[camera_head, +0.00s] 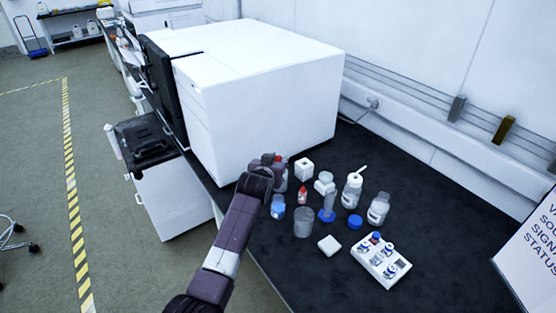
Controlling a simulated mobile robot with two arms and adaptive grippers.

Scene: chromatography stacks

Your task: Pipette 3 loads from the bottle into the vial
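My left gripper (268,166) is at the end of my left arm, over the near-left edge of the bench beside the cluster of labware. It is small and dark here, and I cannot tell whether it is open or shut. A reddish-brown item (282,178) shows just behind it, partly hidden. A white bottle with a spout (353,192) and a clear bottle with a white cap (378,209) stand to the right. A white rack (380,263) holds several small vials with dark or blue tops. I cannot make out a pipette. My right gripper is not in view.
A clear beaker (303,223), blue-labelled jar (278,208), red-bodied bottle (302,196), blue-based cylinder (327,209), blue lid (355,222), and white blocks (304,169) crowd the bench. A large white instrument (260,100) stands behind. A sign (530,250) is at right. The black bench top is clear at front.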

